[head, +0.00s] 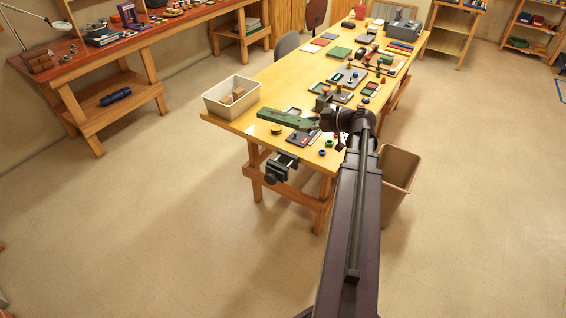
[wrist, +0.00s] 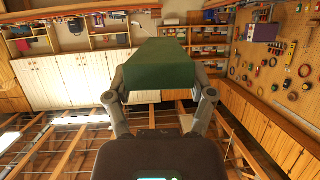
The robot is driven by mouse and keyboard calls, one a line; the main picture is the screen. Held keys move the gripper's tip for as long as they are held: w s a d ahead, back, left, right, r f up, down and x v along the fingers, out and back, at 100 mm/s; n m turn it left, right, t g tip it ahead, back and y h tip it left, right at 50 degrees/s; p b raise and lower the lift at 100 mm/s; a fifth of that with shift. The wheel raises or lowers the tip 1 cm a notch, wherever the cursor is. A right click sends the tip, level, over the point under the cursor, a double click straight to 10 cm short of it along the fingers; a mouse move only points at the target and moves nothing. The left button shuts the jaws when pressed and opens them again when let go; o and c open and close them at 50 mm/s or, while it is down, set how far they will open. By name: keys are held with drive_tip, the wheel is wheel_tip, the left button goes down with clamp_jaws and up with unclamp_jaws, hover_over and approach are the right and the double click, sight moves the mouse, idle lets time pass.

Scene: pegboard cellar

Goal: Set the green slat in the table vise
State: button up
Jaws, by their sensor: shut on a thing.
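The green slat (head: 286,118) is in my gripper (head: 325,118), which is shut on it. In the head view the slat points left from the gripper, above the near end of the long wooden table. In the wrist view the slat (wrist: 158,65) lies between the two fingers of my gripper (wrist: 160,88), and its end faces away from the camera. The table vise (head: 280,168) is dark and clamped to the table's near edge, below the slat in the picture. The vise's jaw gap is too small to tell.
A white bin (head: 231,97) with wooden blocks stands on the table's left corner. Several trays and small parts crowd the table (head: 262,88) farther back. A brown waste bin (head: 398,180) stands on the floor at the right. The floor in front is clear.

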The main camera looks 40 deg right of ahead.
drive_tip(key=w+d+f+b, duration=0.2)
drive_tip(key=w+f+b, duration=0.2)
drive_tip(key=f+b, duration=0.3)
drive_tip(key=w+d+f+h+b, duration=0.1)
drive_tip(key=w+d+f+b, duration=0.2)
drive_tip(key=f+b, duration=0.5)
drive_tip(key=w+d+f+m+b, duration=0.1)
drive_tip(key=w+d+f+b, duration=0.1)
drive_tip(key=w+f+b, duration=0.4)
drive_tip(key=shift+d+f+t+b, duration=0.2)
drive_tip(key=shift+f+t+b, duration=0.1)
drive_tip(key=shift+f+b, duration=0.55)
drive_tip(key=shift+f, duration=0.1)
drive_tip(key=shift+f, duration=0.1)
wheel_tip(320, 180, down, 6)
drive_tip(key=b, duration=0.6)
drive_tip(key=shift+f, duration=0.1)
drive_tip(key=shift+f+b, duration=1.85)
drive_tip(key=shift+f+b, duration=0.35)
